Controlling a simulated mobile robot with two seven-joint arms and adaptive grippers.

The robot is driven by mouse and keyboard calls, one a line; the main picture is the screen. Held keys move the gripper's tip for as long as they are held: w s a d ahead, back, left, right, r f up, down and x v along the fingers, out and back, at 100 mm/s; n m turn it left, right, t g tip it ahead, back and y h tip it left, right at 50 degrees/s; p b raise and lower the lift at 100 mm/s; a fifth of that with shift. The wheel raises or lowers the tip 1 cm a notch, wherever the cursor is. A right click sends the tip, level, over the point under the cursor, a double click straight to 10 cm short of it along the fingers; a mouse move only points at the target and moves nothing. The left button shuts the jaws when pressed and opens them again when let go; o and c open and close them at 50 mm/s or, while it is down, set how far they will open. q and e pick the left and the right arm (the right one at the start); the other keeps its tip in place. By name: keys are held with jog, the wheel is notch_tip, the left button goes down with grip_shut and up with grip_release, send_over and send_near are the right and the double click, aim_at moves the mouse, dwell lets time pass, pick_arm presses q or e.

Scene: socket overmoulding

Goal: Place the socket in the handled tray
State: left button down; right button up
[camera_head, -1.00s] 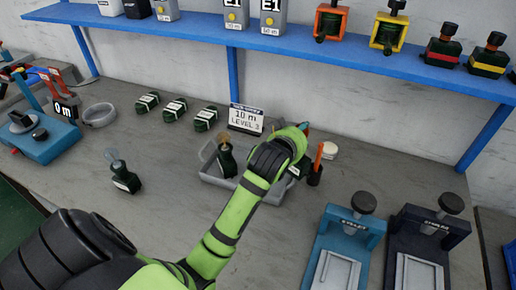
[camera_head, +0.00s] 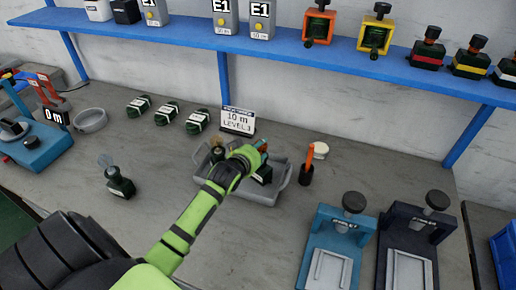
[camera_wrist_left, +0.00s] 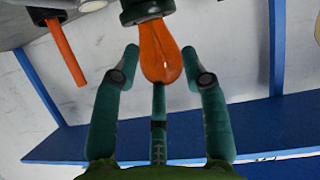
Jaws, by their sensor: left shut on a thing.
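The handled grey tray (camera_head: 262,194) sits on the bench in the middle of the head view. A dark green socket with a white label (camera_head: 263,174) is inside its outline, under my left gripper (camera_head: 257,150). In the left wrist view, the fingers (camera_wrist_left: 160,64) are shut around an orange bulb-shaped top (camera_wrist_left: 160,48) below a dark green collar (camera_wrist_left: 147,9). Whether the socket touches the tray floor is unclear. Another dark green piece with a tan top (camera_head: 217,153) stands in the tray's left part. My right gripper is out of view.
A dark holder with an orange stick (camera_head: 306,175) stands right of the tray, and a label stand (camera_head: 237,121) behind it. A dark green piece with a clear top (camera_head: 120,185) stands left. Blue (camera_head: 335,245) and dark (camera_head: 412,240) presses stand front right.

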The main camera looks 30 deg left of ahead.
pick_arm(q)
jog(key=shift+f, duration=0.15)
jog(key=c, duration=0.7)
grip_release()
jog(key=shift+o, duration=0.2)
jog(key=shift+s+r, duration=0.1)
jog(key=shift+r, duration=0.15)
jog(key=shift+s+d, duration=0.1)
jog(key=shift+s, duration=0.2)
jog(key=b+v, duration=0.1)
jog(key=v, duration=1)
jog(key=shift+s+r, duration=0.1)
